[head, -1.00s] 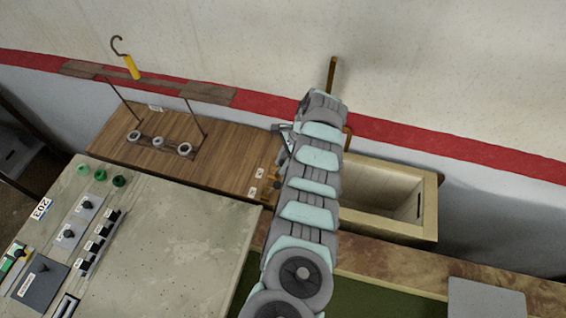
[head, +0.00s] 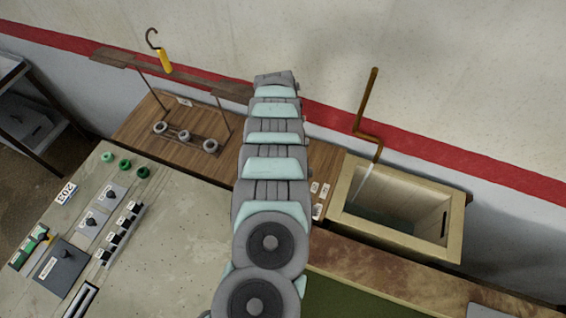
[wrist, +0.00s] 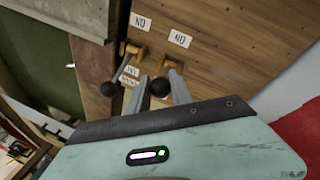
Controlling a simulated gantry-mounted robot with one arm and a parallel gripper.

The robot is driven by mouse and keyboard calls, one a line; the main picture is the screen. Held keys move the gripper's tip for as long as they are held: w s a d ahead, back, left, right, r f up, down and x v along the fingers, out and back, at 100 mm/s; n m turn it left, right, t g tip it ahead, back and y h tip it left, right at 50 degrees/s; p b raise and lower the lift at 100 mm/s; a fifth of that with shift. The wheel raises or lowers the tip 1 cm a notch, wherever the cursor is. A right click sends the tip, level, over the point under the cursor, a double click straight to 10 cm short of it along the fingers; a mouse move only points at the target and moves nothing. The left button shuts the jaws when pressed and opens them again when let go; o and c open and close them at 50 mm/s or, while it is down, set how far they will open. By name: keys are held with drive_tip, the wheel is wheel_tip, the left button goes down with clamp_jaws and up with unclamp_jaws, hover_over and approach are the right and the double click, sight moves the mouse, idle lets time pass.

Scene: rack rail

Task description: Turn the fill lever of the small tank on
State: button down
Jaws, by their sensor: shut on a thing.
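In the head view the small tank (head: 456,225) is a pale open box at the right, with a brown pipe (head: 369,100) above it. A thin pale stream (head: 364,184) runs from the pipe into it, and liquid shows inside. In the wrist view two levers with black knobs stand on the wooden panel: a left lever (wrist: 109,88) and a right lever (wrist: 160,87). My gripper (wrist: 161,92) is shut on the right lever, its knob between the two fingers. In the head view my arm hides the gripper and levers.
A control console (head: 185,225) fills the lower left. A hanging rack (head: 195,78) with a yellow-handled hook (head: 164,60) stands at the back left.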

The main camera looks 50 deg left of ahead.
drive_tip(key=shift+a, duration=0.1)
drive_tip(key=shift+f, duration=0.1)
drive_tip(key=c, duration=1.1)
unclamp_jaws()
drive_tip(key=shift+c, duration=0.2)
drive_tip(key=b+v, duration=0.2)
drive_tip(key=v, duration=0.8)
drive_tip(key=shift+a+r, duration=0.15)
drive_tip(key=shift+r, duration=0.25)
drive_tip(key=shift+s, duration=0.1)
drive_tip(key=shift+c, duration=0.2)
